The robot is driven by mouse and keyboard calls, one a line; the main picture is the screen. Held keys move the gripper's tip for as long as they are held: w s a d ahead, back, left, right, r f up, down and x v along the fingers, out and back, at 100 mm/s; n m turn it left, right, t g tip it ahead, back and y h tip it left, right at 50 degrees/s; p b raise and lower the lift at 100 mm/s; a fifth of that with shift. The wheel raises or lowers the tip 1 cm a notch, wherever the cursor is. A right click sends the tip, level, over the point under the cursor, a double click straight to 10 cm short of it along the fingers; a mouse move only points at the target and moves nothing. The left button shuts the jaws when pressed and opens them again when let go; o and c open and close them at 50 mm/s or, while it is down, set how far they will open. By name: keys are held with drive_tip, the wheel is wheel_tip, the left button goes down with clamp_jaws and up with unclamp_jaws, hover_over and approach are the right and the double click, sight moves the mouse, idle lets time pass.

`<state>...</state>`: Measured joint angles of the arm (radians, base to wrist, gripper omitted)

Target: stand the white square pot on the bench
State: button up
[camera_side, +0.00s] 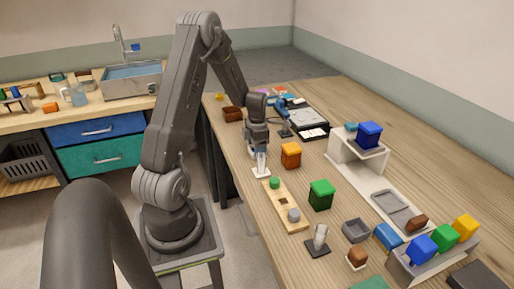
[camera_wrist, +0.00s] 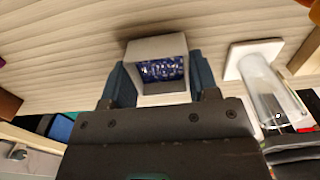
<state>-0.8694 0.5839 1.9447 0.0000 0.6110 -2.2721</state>
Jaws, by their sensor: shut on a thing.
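The white square pot (camera_wrist: 158,47) shows in the wrist view between my two blue-grey fingers, with a dark blue speckled interior. My gripper (camera_wrist: 157,72) is shut on it, one finger at each side. The pot is mostly hidden there by the fingers and a clear glass. I cannot tell whether its bottom touches the bench.
A clear glass on a white square base (camera_side: 262,173) stands close to my gripper; it also shows in the wrist view (camera_wrist: 268,92). An orange block (camera_side: 291,155), a green block (camera_side: 321,194) and a wooden strip with pegs (camera_side: 286,208) are nearby. A white stepped stand (camera_side: 352,160) is further right.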

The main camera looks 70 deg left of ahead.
drive_tip(key=shift+f, duration=0.15)
drive_tip(key=o, duration=0.9)
drive_tip(key=shift+o, duration=0.2)
